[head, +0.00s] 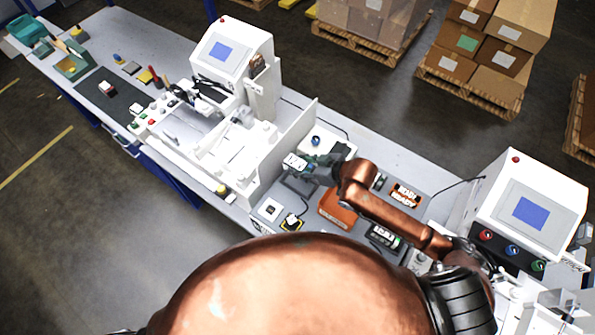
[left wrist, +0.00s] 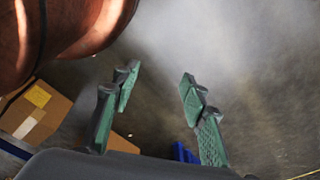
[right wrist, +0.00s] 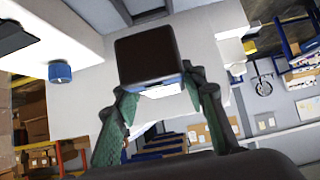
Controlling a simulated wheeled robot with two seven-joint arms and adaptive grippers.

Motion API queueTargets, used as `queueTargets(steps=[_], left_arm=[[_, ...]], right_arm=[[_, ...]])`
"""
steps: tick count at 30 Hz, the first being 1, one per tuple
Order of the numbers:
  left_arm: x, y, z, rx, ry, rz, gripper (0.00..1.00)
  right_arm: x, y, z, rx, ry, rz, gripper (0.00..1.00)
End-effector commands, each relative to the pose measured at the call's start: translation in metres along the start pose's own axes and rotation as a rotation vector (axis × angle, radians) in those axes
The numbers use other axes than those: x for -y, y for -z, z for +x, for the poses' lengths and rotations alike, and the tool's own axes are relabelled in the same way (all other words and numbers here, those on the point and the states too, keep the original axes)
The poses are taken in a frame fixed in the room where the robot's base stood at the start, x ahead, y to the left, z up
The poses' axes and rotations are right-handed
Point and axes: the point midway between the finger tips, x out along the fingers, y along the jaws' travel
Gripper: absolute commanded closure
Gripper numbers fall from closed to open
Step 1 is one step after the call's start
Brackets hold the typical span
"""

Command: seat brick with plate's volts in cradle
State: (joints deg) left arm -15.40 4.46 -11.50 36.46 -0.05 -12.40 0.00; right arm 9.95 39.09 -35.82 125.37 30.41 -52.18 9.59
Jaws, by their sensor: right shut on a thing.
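My right gripper (head: 308,168) is shut on a dark brick in the head view; a white label (head: 295,161) with dark print shows on the brick, too small to read surely. In the right wrist view the dark brick (right wrist: 148,58) sits between the green fingers, its blue and white face towards them. The brick is held up above the bench. Another dark brick with a pale label (head: 384,236) lies on the bench at right. I cannot tell surely which part is the cradle or the plate. My left gripper (left wrist: 155,100) is open and empty, above the floor.
A white upright panel (head: 290,150) stands left of my right gripper. A blue knob (head: 316,140) is close behind. A white screen console (head: 530,205) stands at right.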

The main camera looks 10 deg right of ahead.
Motion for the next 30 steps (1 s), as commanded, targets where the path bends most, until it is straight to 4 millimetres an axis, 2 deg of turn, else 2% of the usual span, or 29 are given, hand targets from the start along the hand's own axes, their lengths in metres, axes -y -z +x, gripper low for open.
queueTargets(steps=[4,9,12,14,17,24,28,29,30], left_arm=[[-0.001,-0.012,-0.003,0.016,-0.001,-0.003,0.6],[-0.003,-0.048,-0.009,0.061,-0.002,-0.01,0.6],[-0.003,-0.066,-0.011,0.083,-0.002,-0.014,0.6],[-0.003,-0.071,-0.012,0.089,-0.002,-0.015,0.6],[-0.002,-0.066,-0.013,0.083,-0.001,-0.013,0.6],[0.002,-0.022,-0.011,0.027,0.002,-0.005,0.6],[0.001,-0.021,-0.011,0.026,0.002,-0.005,0.6],[0.001,-0.023,-0.011,0.029,0.001,-0.005,0.6],[0.0,-0.026,-0.011,0.033,0.0,-0.006,0.6]], right_arm=[[0.001,-0.02,0.015,0.003,0.002,0.005,0.96],[0.0,-0.041,0.03,0.0,-0.001,0.003,0.96],[0.0,-0.048,0.035,0.0,-0.002,0.002,0.96],[-0.001,-0.05,0.037,0.0,-0.002,0.003,0.96],[0.0,-0.059,0.043,0.001,-0.002,0.004,0.96],[0.0,-0.08,0.058,0.002,-0.002,0.002,0.96],[0.001,-0.081,0.059,0.006,0.001,0.002,0.96],[0.001,-0.082,0.059,0.007,0.001,0.002,1.0],[0.002,-0.082,0.06,0.007,0.002,0.002,1.0]])
